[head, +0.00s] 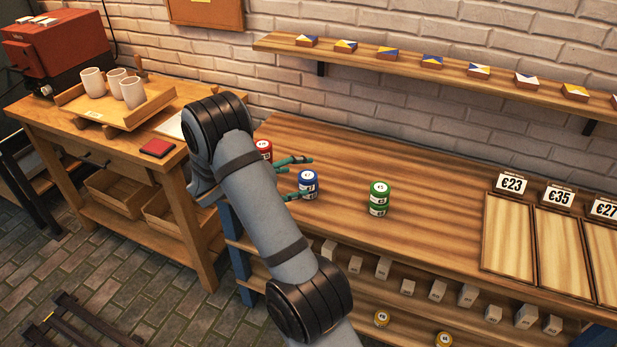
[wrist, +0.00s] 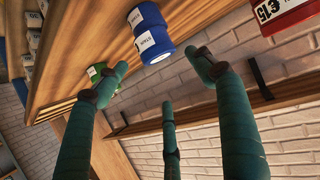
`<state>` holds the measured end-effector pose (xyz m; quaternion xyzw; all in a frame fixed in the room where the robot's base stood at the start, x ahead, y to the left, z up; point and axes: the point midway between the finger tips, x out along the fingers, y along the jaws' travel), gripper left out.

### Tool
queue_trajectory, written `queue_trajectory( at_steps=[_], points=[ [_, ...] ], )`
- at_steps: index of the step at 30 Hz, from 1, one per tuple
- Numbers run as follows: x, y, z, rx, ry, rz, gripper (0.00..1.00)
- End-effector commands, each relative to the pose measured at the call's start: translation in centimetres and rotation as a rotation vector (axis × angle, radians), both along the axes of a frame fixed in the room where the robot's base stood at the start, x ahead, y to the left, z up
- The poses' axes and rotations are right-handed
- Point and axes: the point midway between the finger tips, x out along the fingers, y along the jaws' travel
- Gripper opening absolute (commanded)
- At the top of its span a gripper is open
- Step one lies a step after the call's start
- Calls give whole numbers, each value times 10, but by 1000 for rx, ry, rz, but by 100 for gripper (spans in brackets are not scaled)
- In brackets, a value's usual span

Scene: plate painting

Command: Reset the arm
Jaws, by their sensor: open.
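My gripper (head: 303,176) is open, with its dark green fingers over the left part of the wooden counter. The fingers show spread in the wrist view (wrist: 162,72), with nothing held between them. A blue can stack (head: 308,184) stands upright at the fingertips in the head view. In the wrist view the blue cans (wrist: 152,34) appear just beyond the fingertips; I cannot tell whether any finger touches them. A red can (head: 264,148) stands behind, partly hidden by my arm. A green can stack (head: 379,198) stands to the right, and green (wrist: 97,73) shows behind a finger in the wrist view.
A wall shelf (head: 480,86) with several small painted tiles runs above the counter (head: 430,205). Price signs and shallow wooden trays (head: 508,235) lie at right. A workbench (head: 75,128) at left holds a tray of cups. The counter between green cans and trays is clear.

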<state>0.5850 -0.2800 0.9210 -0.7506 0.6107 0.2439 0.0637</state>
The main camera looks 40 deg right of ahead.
Motion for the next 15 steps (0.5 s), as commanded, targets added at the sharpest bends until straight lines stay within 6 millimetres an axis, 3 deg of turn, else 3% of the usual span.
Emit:
queue_trajectory(
  at_steps=[6, 15],
  points=[
    [-3, 20, 9, 0, 0, 0, 69],
    [-4, 22, 12, 0, 0, -1, 69]
  ],
)
